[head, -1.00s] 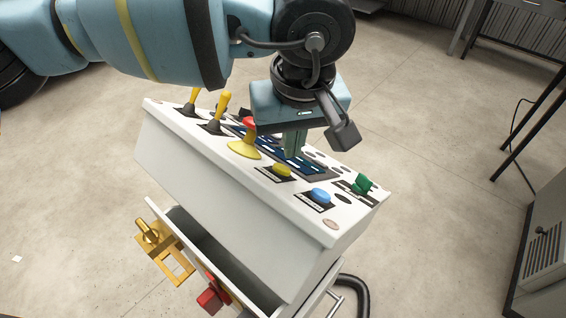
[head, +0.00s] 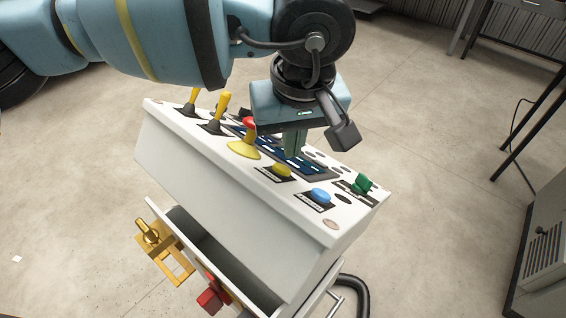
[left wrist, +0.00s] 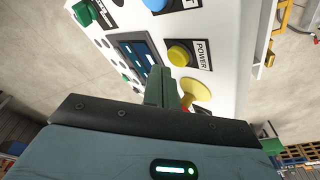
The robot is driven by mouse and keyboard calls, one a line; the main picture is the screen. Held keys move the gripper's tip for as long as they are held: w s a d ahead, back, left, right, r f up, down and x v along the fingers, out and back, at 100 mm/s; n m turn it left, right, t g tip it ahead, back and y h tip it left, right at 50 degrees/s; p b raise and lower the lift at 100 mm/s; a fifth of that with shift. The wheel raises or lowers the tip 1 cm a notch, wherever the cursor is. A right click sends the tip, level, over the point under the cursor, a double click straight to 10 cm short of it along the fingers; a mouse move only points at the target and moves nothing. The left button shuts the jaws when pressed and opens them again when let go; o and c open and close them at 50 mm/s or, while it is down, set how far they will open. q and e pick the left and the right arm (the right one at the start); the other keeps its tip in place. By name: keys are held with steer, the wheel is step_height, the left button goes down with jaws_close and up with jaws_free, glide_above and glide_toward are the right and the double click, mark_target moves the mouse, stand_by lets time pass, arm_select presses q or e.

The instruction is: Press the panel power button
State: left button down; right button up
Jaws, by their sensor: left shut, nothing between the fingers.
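The power button is a round yellow button (head: 282,170) on the sloping top of the white panel (head: 215,188). In the left wrist view the same yellow button (left wrist: 179,55) sits on a black plate marked POWER. My left gripper (head: 292,153) is shut and empty, with its green fingers pointing down at the panel. In the head view its tips are just behind the power button, over the dark blue display. In the left wrist view the fingertips (left wrist: 158,72) show just below and left of the button, apparently apart from it. My right gripper is not in view.
A blue button (head: 321,195) and a green switch (head: 362,184) lie to the right on the panel. A red-topped lever on a yellow base (head: 244,150) and yellow-handled levers (head: 222,105) stand to the left. An open drawer-like front with a gold fixture (head: 172,262) is below.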

arm_select(q)
steer(key=shift+s+a+f, duration=0.1)
steer(key=shift+f, duration=0.05)
steer(key=shift+s+a+f, duration=0.1)
steer(key=shift+s+f, duration=0.05)
steer(key=shift+f, duration=0.05)
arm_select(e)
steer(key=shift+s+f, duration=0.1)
arm_select(q)
steer(key=shift+s+a+f, duration=0.15)
steer(key=shift+s+f, duration=0.05)
steer(key=shift+f, duration=0.15)
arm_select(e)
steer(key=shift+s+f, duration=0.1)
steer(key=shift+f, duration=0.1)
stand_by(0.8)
arm_select(q)
steer(key=shift+r, duration=0.15)
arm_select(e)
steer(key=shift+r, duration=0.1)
arm_select(q)
steer(key=shift+w+d+r, duration=0.35)
steer(key=shift+w+r, duration=0.1)
steer(key=shift+r, duration=0.1)
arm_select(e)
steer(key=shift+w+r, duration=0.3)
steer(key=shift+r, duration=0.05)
